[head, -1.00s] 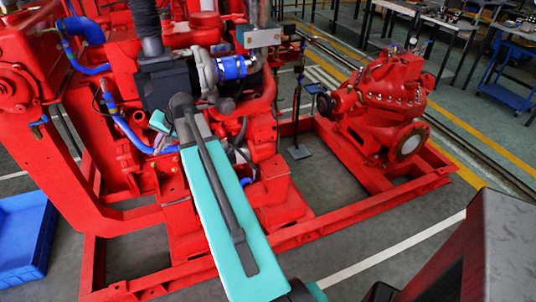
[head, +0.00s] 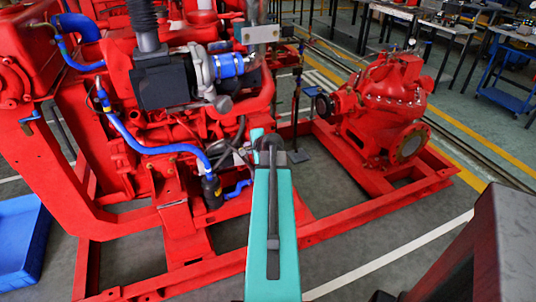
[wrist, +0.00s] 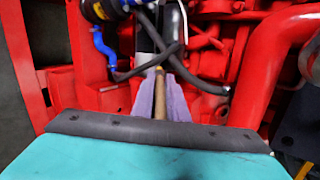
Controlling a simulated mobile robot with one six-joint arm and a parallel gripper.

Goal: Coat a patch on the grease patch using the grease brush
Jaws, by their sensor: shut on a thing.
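My gripper (wrist: 159,80), with pale purple fingers, is at the centre of the wrist view. It is shut on a thin tan-brown handle, which I take to be the grease brush (wrist: 160,104). The brush's far end is hard to make out against the dark parts beyond. In the head view my teal arm hides the gripper and the brush. I cannot pick out the grease patch in either view. The red diesel engine (head: 165,130) stands ahead, with its lower right side just beyond my arm.
Blue hoses (head: 140,140) and a black cylinder (head: 211,190) lie left of my arm, close to the engine. A red pump (head: 385,105) stands right on the red base frame (head: 335,226). A blue bin (head: 22,240) is at left.

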